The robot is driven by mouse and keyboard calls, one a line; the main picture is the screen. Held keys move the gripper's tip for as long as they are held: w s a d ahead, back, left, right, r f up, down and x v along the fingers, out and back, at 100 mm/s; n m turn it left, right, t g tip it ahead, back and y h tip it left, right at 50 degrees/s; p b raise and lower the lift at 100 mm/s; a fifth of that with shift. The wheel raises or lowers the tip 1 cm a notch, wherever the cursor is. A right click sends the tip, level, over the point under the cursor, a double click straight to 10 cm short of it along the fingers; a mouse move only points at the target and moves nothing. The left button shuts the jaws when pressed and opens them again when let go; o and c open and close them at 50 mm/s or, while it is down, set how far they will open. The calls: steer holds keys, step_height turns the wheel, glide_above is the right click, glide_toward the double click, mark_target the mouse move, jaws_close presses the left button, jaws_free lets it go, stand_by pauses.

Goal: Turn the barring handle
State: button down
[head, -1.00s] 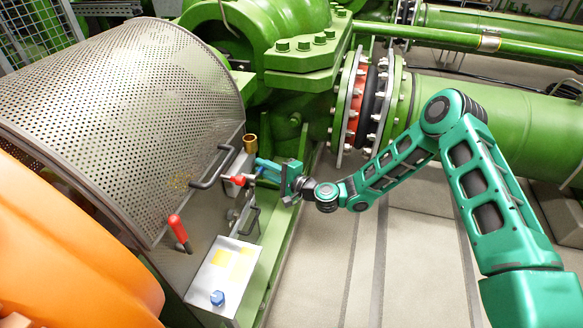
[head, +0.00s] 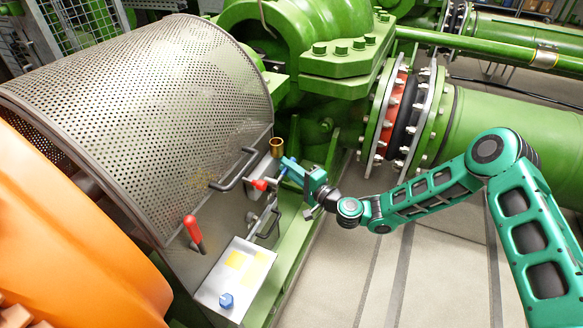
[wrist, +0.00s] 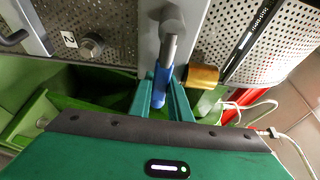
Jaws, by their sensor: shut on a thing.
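The barring handle shows in the wrist view as a blue grip (wrist: 159,97) at a grey lever plate (wrist: 152,35) on the case. In the head view its blue part (head: 289,164) shows at the case's right end, close to the brass cup. My gripper (head: 304,177) reaches it from the right. In the wrist view my gripper (wrist: 165,82) is shut on the blue grip, with one green finger on each side. The handle's joint with the case is partly hidden.
A brass cup (head: 277,148) stands close to the handle. A red knob (head: 260,184), a black pull handle (head: 234,170) and a red lever (head: 194,230) are on the case. A perforated guard (head: 140,100) rises on the left. Bare floor lies to the right.

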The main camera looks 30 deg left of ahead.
steer(key=shift+f, duration=0.1)
steer(key=c, duration=1.6)
jaws_free()
steer(key=shift+c, duration=0.2)
steer(key=v, duration=1)
steer(key=shift+d, duration=0.35)
steer(key=shift+s, duration=0.1)
